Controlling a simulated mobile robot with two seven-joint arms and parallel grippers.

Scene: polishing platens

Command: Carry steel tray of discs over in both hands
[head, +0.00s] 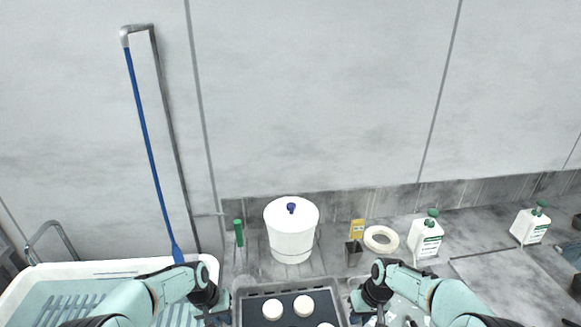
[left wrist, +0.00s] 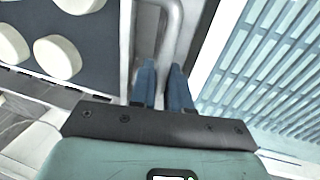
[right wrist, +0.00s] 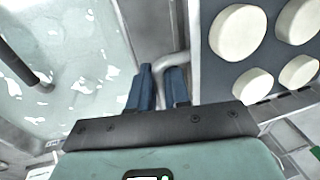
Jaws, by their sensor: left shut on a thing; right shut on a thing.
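The steel tray (head: 333,290) of discs is at the bottom middle of the head view, cut off by the lower edge. It has a dark lining and several round cream discs (head: 303,306). My left gripper (head: 222,303) is at its left side; in the left wrist view its blue fingers (left wrist: 160,80) are shut on the tray's bar handle (left wrist: 172,40). My right gripper (head: 357,301) is at its right side; in the right wrist view its blue fingers (right wrist: 160,85) are shut on the other handle (right wrist: 178,50). Discs also show in the right wrist view (right wrist: 238,32).
A white lidded bucket (head: 290,242) stands behind the tray. A white basin (head: 80,270) with a slatted rack is at left. A cream ring (head: 381,240) and white bottles with green caps (head: 425,240) stand to the right. A wall closes the back.

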